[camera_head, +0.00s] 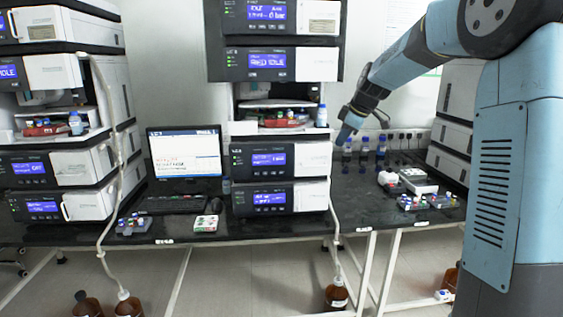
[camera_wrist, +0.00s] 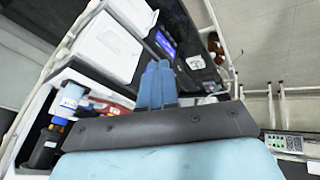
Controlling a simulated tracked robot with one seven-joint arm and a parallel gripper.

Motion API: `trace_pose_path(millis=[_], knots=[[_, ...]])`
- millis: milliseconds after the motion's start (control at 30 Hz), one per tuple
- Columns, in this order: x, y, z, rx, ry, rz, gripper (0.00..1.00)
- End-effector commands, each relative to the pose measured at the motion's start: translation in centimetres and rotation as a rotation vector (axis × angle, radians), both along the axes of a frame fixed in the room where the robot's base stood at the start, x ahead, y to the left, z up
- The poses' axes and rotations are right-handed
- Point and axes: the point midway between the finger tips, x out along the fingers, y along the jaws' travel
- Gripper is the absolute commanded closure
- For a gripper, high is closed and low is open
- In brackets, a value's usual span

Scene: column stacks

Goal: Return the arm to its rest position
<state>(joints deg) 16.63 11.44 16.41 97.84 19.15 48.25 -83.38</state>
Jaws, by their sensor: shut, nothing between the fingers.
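My gripper (camera_head: 345,134) is at the end of my blue-grey arm in the head view, pointing down and left, in front of the wall just right of the middle instrument stack. In the wrist view its blue fingers (camera_wrist: 157,84) are together with nothing between them. The arm is raised and reaches leftward from the right side of the picture. The gripper appears close to the bottles behind it, but I cannot tell the distance.
The middle instrument stack (camera_head: 283,158) and left stack (camera_head: 70,165) stand on a black bench (camera_head: 185,236). Blue-capped bottles (camera_head: 364,150), a white device (camera_head: 418,181) and vial trays (camera_head: 133,224) are also there. Brown bottles (camera_head: 337,296) stand on the floor.

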Motion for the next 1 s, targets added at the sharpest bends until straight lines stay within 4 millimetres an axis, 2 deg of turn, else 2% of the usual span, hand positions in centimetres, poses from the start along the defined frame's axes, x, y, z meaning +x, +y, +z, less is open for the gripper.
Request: trace_pose_path(millis=[33,200,533,767,1000], knots=[[-1.7,0.3,0.7,-0.004,0.008,-0.034,1.0],[-7.2,0.7,2.2,-0.003,0.046,-0.175,1.0],[-18.0,0.4,3.6,0.031,0.087,-0.466,1.0],[-25.5,-0.4,3.3,0.081,0.102,-0.673,1.0],[-32.9,-1.6,1.8,0.156,0.112,-0.887,1.0]])
